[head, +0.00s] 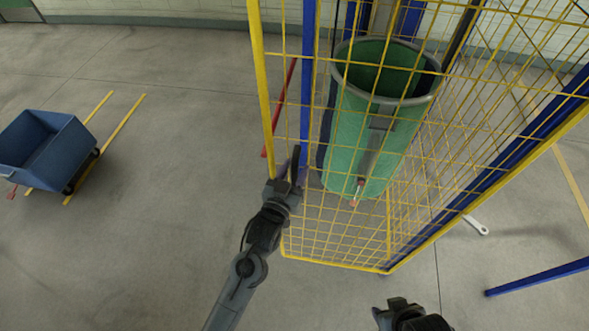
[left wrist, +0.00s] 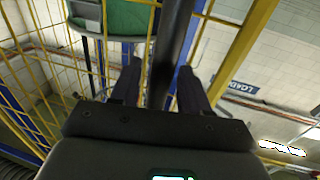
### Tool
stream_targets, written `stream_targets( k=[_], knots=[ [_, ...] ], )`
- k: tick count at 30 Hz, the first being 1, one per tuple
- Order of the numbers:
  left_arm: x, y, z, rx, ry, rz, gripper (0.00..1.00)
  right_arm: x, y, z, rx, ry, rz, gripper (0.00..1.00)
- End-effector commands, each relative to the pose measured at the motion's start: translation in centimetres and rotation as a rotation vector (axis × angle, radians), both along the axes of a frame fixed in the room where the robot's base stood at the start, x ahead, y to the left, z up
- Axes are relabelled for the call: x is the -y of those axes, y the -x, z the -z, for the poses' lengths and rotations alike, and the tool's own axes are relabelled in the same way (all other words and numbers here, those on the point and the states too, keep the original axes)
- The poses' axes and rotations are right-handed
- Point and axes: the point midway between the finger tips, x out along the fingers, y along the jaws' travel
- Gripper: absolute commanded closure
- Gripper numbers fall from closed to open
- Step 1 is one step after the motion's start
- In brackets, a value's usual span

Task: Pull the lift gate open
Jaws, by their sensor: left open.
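The lift gate (head: 335,215) is a yellow wire mesh in a yellow frame, upright in front of a tall green bin-like sling bag (head: 355,150). My left gripper (head: 289,172) is at the gate's left edge, low on the yellow upright. In the left wrist view my two fingers (left wrist: 160,88) are spread apart, with a dark upright bar (left wrist: 176,40) running between them. I cannot tell whether they touch it. A yellow post (left wrist: 243,50) stands to the right. My right gripper (head: 400,310) is partly visible at the bottom edge, apart from the gate; its jaws are unclear.
Blue posts (head: 307,80) and mesh side panels surround the green bag. A blue cart (head: 45,150) stands at far left. A red bar (head: 279,110) is behind the gate's left edge. A blue beam (head: 540,276) lies at right.

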Motion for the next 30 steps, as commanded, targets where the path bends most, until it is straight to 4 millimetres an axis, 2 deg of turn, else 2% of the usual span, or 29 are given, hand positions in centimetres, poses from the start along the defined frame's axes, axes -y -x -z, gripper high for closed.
stream_targets(
  k=[9, 18, 30],
  knots=[
    [0.05, -0.14, 0.03, 0.000, 0.000, 0.000, 0.56, -0.17, -0.11, -0.06, 0.002, -0.007, 0.005, 0.57],
    [0.03, -0.13, 0.04, 0.000, 0.000, 0.000, 1.00, -0.29, -0.13, -0.07, 0.002, -0.012, 0.008, 0.57],
    [-0.12, -0.14, -0.01, -0.001, -0.001, 0.000, 1.00, -0.31, -0.14, -0.21, 0.002, -0.012, 0.007, 0.57]
  ],
)
